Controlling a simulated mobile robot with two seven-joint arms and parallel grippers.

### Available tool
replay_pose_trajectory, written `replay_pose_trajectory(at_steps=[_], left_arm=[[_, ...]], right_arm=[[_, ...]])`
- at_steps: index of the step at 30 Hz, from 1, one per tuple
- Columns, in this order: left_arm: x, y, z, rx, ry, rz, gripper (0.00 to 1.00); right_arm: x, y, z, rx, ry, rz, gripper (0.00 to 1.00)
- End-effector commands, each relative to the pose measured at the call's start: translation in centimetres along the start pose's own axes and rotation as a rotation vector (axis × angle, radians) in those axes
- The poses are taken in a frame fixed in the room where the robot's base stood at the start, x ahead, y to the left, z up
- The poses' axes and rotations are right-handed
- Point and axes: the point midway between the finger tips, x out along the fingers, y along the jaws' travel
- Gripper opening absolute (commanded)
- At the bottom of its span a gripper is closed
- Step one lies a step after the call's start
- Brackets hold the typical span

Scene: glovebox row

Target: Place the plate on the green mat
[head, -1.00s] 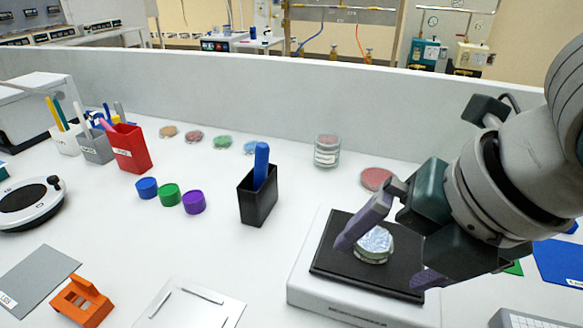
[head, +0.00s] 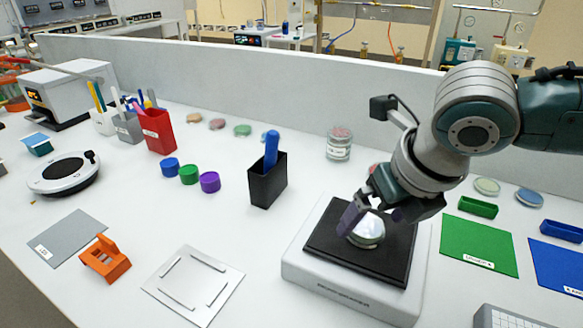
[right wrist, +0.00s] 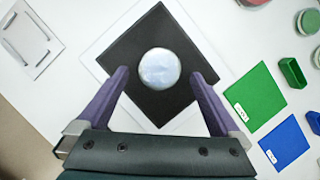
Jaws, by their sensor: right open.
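The plate (head: 367,231) is a round, clear-lidded dish with a pale bluish top. It rests on the black top (head: 330,262) of a white instrument. My right gripper (head: 376,212) is open over the black top, its purple fingers to either side of the plate. In the right wrist view, the plate (right wrist: 160,68) lies between and slightly beyond the fingertips (right wrist: 160,76), with a gap on each side. The green mat (head: 475,247) lies flat to the right of the instrument, with a white label at its front edge. It also shows in the right wrist view (right wrist: 251,103). My left gripper is not in view.
A green tray (head: 478,207) stands behind the green mat; a blue mat (head: 556,262) and blue tray (head: 561,231) are to the right. A black holder (head: 267,181) stands left of the instrument. A stack of dishes (head: 339,145) stands behind. The green mat's surface looks clear.

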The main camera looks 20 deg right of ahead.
Motion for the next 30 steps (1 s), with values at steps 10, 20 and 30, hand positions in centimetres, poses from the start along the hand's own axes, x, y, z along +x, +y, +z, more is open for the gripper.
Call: replay_pose_trajectory(at_steps=[10,20,30], left_arm=[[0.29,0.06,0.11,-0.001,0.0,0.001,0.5],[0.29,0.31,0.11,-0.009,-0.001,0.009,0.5],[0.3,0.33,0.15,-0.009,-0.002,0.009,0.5]], right_arm=[[1.67,0.0,0.0,-0.002,-0.001,-0.001,1.0],[1.63,-0.01,0.01,-0.001,-0.001,-0.001,0.69],[1.62,-0.01,0.02,-0.001,-0.002,-0.001,0.3]])
